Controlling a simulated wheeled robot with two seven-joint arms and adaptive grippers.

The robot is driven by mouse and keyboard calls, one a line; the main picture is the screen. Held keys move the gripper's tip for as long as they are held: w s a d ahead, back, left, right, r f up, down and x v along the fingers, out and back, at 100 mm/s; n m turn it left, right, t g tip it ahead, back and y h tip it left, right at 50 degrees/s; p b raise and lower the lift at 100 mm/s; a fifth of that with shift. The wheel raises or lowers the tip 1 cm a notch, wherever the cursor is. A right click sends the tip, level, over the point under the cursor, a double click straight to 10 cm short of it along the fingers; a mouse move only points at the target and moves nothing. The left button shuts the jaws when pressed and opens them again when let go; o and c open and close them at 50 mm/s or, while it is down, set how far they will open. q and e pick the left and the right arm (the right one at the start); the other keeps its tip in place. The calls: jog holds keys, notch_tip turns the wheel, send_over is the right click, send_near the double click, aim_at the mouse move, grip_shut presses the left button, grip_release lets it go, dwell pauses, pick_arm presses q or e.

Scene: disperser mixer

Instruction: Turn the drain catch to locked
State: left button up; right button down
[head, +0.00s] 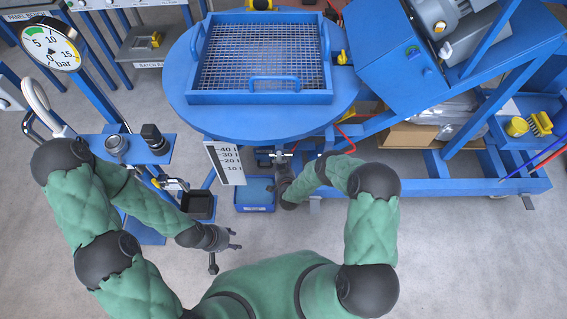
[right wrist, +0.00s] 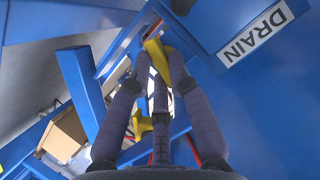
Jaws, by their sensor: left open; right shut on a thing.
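In the right wrist view, the yellow drain catch (right wrist: 156,50) lies between the fingertips of my right gripper (right wrist: 160,68), which is shut on it. The catch sits tilted, below and left of a white DRAIN label (right wrist: 252,35) on a blue panel. The fingers hide part of the catch, and I cannot read its locked mark. In the head view, my right gripper (head: 282,160) reaches under the front of the round blue table, and the catch is hidden there. My left gripper (head: 233,238) is open and empty over the floor at left centre.
A wire-mesh tray (head: 262,98) rests on the round blue table (head: 180,85). A level scale (head: 225,163) and a blue bin (head: 255,195) are left of my right gripper. A blue stand with a pressure gauge (head: 50,43) is at left. Blue frame beams crowd the right.

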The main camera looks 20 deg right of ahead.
jog(key=shift+a+f+n+g+h, duration=0.1)
jog(key=shift+a+n+g+h, duration=0.15)
jog(key=shift+n, duration=0.3)
jog(key=shift+a+n+g+h, duration=0.1)
jog(key=shift+n+h, duration=0.25)
jog(key=shift+n, duration=0.2)
jog(key=shift+s, duration=0.1)
jog(key=c, duration=1.1)
grip_release()
jog(key=shift+c, duration=0.2)
jog(key=shift+d, duration=0.1)
jog(key=v, duration=1.1)
jog(key=shift+s+a, duration=0.25)
jog(key=shift+s, duration=0.05)
